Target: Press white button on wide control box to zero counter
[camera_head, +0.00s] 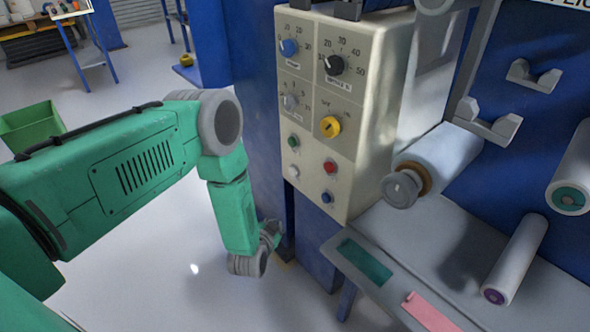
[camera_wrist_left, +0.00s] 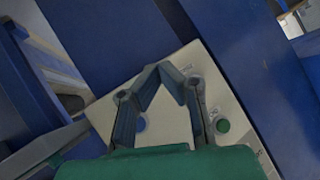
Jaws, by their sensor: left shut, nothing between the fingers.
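The wide cream control box (camera_head: 352,120) stands upright on the blue machine in the middle of the head view. Its white button (camera_head: 293,171) is at the lower left of its face, below the green button (camera_head: 293,142) and left of the blue button (camera_head: 327,197). My left gripper (camera_head: 272,234) is below and left of the box, apart from the white button. In the left wrist view its fingers (camera_wrist_left: 166,72) meet at their tips, shut and empty, in front of the cream panel (camera_wrist_left: 103,112). The white button is not clear there. My right gripper is not in view.
A yellow knob (camera_head: 330,126) and red button (camera_head: 330,167) share the face. Right of the box are a film roller (camera_head: 440,155), a white roll (camera_head: 517,258) and a grey table with a pink piece (camera_head: 432,312). A green bin (camera_head: 32,127) is far left. Open floor lies below my arm.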

